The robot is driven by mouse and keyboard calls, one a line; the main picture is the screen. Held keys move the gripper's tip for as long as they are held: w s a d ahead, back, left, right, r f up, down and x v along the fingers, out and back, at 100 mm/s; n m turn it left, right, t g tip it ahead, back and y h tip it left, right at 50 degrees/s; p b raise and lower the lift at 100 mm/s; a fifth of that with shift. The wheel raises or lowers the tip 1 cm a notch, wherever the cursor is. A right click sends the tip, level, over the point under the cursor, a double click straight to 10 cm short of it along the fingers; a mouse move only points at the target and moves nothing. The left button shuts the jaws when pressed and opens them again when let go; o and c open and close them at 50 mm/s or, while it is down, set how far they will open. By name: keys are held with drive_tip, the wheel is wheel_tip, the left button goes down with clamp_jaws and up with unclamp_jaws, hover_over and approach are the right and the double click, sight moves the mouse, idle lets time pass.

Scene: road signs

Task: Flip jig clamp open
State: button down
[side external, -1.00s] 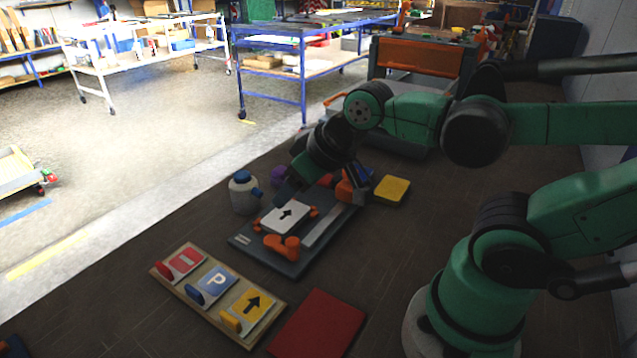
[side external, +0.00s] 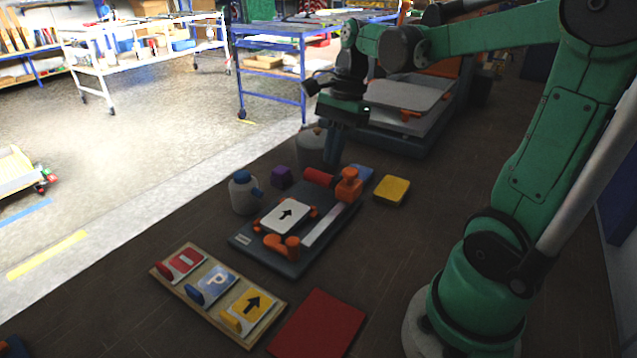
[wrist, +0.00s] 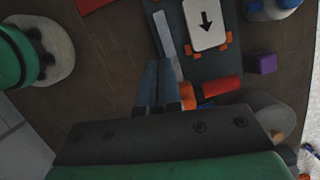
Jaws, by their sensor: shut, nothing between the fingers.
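An orange clamp body (side external: 348,186) stands at the board's back right corner. A red cylindrical handle (side external: 318,177) lies beside it, pointing left; it also shows in the wrist view (wrist: 222,86). My gripper (side external: 332,160) is shut and empty, above and behind the clamp, apart from it. In the wrist view my gripper fingers (wrist: 158,66) cover part of the clamp's orange body.
A wooden rack (side external: 200,302) with several signs stands in front, beside a red pad (side external: 318,325). A white-and-blue bottle (side external: 244,193) and purple block (side external: 281,177) sit left of the jig. A yellow block (side external: 392,190) is at right. A grey round container (side external: 311,146) stands behind.

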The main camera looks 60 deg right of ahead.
idle(0.3)
approach(306, 244)
drive_tip(key=f, duration=0.1)
drive_tip(key=d+f, duration=0.1)
drive_tip(key=f, duration=0.1)
drive_tip(key=shift+d+f, duration=0.1)
drive_tip(key=shift+d, duration=0.05)
drive_tip(key=a, duration=0.1)
drive_tip(key=a+f, duration=0.1)
drive_tip(key=a, duration=0.1)
drive_tip(key=shift+w+f, duration=0.15)
drive_tip(key=shift+w+a+f, duration=0.1)
drive_tip(key=shift+a, duration=0.4)
